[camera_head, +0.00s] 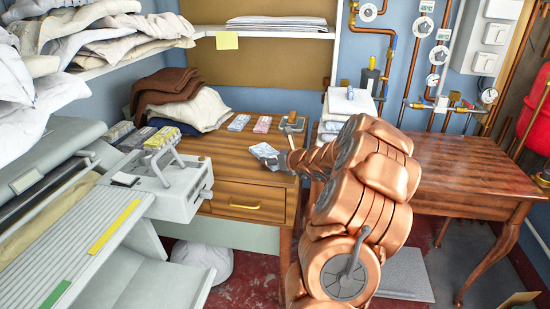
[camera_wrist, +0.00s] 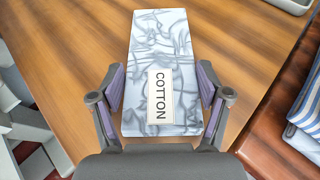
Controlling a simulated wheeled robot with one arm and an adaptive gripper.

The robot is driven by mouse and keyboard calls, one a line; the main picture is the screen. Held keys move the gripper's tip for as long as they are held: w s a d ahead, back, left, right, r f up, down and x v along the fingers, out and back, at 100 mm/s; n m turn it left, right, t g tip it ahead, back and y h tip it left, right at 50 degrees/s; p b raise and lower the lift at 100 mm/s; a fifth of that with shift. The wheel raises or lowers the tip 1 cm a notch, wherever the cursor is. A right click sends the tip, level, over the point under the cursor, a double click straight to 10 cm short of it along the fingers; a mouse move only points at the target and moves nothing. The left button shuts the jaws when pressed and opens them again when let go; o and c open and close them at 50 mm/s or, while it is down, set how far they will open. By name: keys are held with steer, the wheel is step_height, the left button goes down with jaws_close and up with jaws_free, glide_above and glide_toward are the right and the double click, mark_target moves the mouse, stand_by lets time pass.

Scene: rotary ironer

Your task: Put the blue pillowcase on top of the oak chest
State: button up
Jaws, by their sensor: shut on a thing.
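A folded pale grey-blue marbled piece with a "COTTON" label (camera_wrist: 160,62) sits between the two fingers of my gripper (camera_wrist: 162,95) in the wrist view. The fingers press on its two long sides. In the head view the same piece (camera_head: 263,150) is at my gripper (camera_head: 277,160), over the front part of the oak chest's top. I cannot tell whether it touches the wood. The oak chest (camera_head: 240,200) has one drawer with a brass handle. A similar folded blue piece (camera_head: 238,122) lies farther back on its top; I cannot tell which is the blue pillowcase.
A pink folded piece (camera_head: 262,124), a small metal tray (camera_head: 292,125) and brown and cream cloths (camera_head: 200,108) lie on the chest. The grey ironer (camera_head: 180,192) stands left. A dark wooden table (camera_head: 460,165) with a white linen stack (camera_head: 340,106) stands right.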

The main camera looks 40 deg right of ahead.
steer(key=o, duration=1.1)
steer(key=shift+o, duration=0.2)
steer(key=shift+r, duration=0.1)
steer(key=shift+s+r, duration=0.1)
steer(key=shift+s, duration=0.1)
steer(key=p+v, duration=0.1)
steer(key=v, duration=1)
steer(key=shift+s+a+r, duration=0.1)
steer(key=shift+s+r, duration=0.1)
steer(key=shift+s, duration=0.05)
